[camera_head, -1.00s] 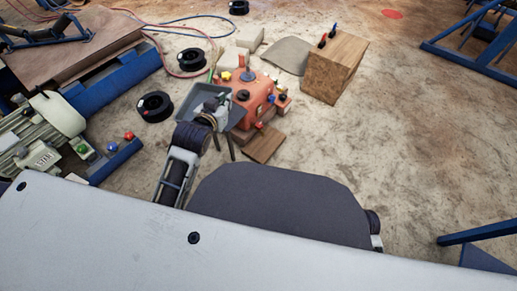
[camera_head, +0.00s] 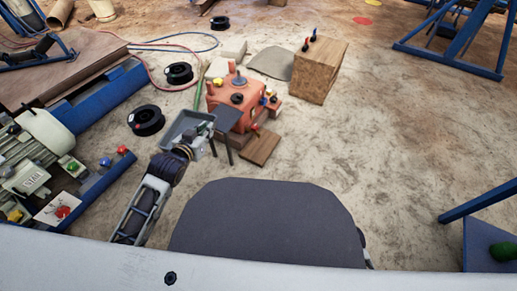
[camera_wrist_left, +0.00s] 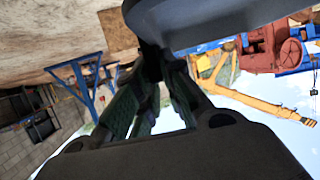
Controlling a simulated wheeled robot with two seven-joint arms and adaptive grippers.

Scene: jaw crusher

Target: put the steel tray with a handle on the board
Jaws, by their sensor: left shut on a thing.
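The steel tray (camera_head: 177,131) is a grey, shallow pan in the head view, left of the orange-red machine. My left gripper (camera_head: 203,140) is shut on it near its right side and holds it up; the handle is mostly hidden by the fingers. In the left wrist view the tray's grey underside (camera_wrist_left: 225,22) fills the top, and the left gripper's fingers (camera_wrist_left: 152,55) meet at its edge. A flat wooden board (camera_head: 260,148) lies on the ground right of the tray, apart from it. My right gripper is out of view.
The orange-red machine (camera_head: 232,95) stands close beyond the tray. A black spool (camera_head: 146,120) lies left. A wooden block (camera_head: 318,72) stands behind right. Open ground lies to the right.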

